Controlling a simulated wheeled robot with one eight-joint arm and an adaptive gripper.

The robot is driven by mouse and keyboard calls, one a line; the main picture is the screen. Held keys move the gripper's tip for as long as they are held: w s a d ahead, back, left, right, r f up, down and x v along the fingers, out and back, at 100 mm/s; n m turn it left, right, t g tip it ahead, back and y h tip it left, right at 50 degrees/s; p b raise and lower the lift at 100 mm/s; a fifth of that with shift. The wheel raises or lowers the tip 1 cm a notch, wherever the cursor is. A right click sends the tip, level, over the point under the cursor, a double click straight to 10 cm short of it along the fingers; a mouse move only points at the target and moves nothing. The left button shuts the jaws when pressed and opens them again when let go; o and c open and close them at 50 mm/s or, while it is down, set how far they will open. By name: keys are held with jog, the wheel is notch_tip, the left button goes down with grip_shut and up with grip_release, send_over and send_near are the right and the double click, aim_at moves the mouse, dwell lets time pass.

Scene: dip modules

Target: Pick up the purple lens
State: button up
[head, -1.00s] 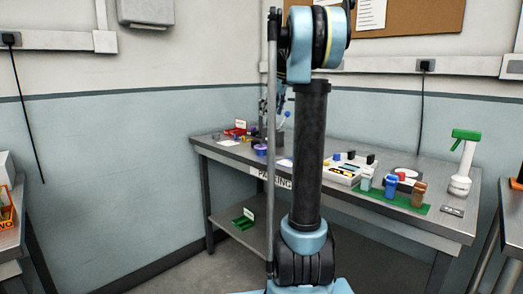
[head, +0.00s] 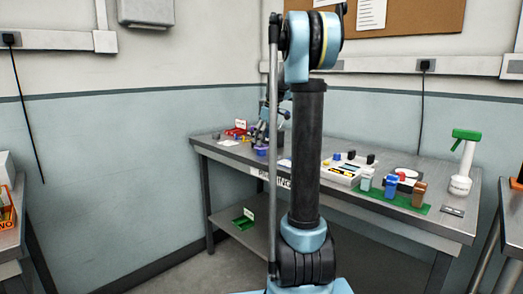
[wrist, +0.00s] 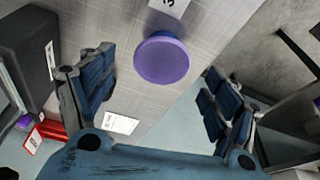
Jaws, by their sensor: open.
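My gripper (wrist: 157,75) is open, with one blue finger on each side of the lens in the picture. Neither finger visibly touches it, and the exact height above the table is hard to tell. In the head view my gripper (head: 262,135) is partly hidden behind my arm, just above the lens.
A red bin (wrist: 48,137) and a white label card (wrist: 121,123) lie near the lens. Further right on the bench stand a white tray (head: 343,172), several coloured containers on a green mat (head: 366,193) and a spray bottle (head: 462,165).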

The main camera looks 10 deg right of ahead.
jog(key=shift+x, duration=1.05)
jog(key=c, duration=1)
jog(key=shift+o, duration=0.2)
jog(key=shift+r, duration=0.1)
